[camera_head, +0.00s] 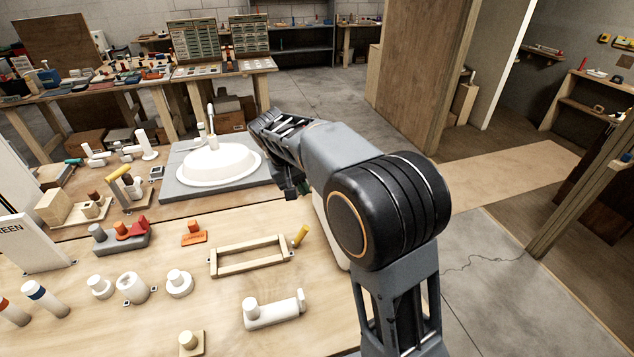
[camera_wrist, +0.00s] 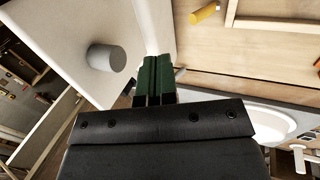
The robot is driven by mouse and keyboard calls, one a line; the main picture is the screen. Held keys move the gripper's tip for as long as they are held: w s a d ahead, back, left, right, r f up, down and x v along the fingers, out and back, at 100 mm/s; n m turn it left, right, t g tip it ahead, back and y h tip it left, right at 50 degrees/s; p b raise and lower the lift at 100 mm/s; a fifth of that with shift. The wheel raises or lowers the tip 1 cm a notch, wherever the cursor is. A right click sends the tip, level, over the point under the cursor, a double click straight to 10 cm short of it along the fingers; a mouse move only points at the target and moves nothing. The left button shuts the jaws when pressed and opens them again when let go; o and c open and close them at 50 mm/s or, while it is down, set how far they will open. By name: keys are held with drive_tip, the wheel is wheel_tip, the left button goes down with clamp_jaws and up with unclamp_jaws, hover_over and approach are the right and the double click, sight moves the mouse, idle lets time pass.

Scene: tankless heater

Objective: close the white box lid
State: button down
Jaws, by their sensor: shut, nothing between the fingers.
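The white box is mostly hidden behind my arm in the head view, where only a pale strip of it (camera_head: 324,228) shows at the table's right edge. In the wrist view a large white panel (camera_wrist: 62,50) with a grey-white round knob (camera_wrist: 107,57) fills the upper left. I cannot tell for sure how far its lid stands open. My gripper (camera_wrist: 158,62) has green fingertips together and empty, just right of the knob and apart from it in the picture. In the head view its fingers (camera_head: 296,188) are partly hidden by my arm.
A white basin with a tap (camera_head: 215,165) stands on a grey slab left of my arm. Open floor (camera_head: 500,265) is at the right.

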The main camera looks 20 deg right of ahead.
drive_tip(key=shift+d+r+p, duration=0.1)
drive_tip(key=shift+d+p, duration=0.25)
drive_tip(key=shift+d, duration=1.55)
